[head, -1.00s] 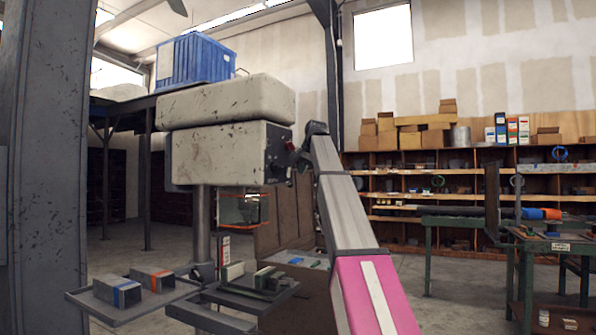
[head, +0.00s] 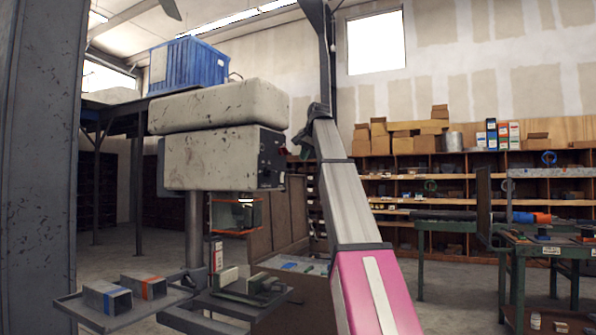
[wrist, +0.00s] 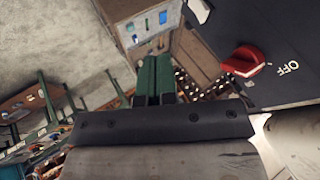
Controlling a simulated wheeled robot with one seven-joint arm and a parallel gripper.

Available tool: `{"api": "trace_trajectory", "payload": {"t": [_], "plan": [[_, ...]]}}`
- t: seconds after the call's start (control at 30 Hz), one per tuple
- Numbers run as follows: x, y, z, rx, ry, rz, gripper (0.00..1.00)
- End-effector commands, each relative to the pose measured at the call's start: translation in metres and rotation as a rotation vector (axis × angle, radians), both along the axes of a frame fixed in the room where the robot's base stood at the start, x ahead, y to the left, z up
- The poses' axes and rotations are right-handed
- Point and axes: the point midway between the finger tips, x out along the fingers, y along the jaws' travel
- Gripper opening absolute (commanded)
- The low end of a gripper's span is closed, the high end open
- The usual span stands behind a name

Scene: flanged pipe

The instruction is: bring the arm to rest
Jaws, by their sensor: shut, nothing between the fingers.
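My gripper (wrist: 153,80) shows in the wrist view as two green fingers side by side, pressed together with nothing between them. In the head view my arm, grey with a pink section, rises from the bottom middle. Its far end is beside the right face of the grey drill-press-like machine (head: 222,158), and the fingers are too small there to make out well. In the wrist view a dark panel with a red knob (wrist: 244,61) and an OFF mark is close, right of the fingers, with a visible gap.
A worktable with trays (head: 118,318) stands below the machine. A green bench (head: 545,246) at right carries a blue pipe with an orange end (head: 532,217). Shelving (head: 400,170) with boxes lines the back wall. Open floor (head: 455,300) lies between my arm and the bench.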

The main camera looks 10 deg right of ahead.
Motion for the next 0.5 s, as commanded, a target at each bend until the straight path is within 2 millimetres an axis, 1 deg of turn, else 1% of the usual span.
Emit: {"api": "trace_trajectory", "payload": {"t": [0.17, 0.27, 0.37, 0.4, 0.47, 0.5], "plan": [[0.000, 0.000, -0.002, 0.000, 0.001, 0.000, 0.00], [0.003, 0.001, -0.019, -0.004, 0.010, 0.004, 0.00], [0.009, 0.001, -0.055, -0.016, 0.027, 0.013, 0.00], [0.012, 0.002, -0.073, -0.022, 0.035, 0.019, 0.00], [0.016, 0.003, -0.105, -0.033, 0.052, 0.027, 0.00], [0.018, 0.003, -0.126, -0.040, 0.062, 0.034, 0.00]]}}
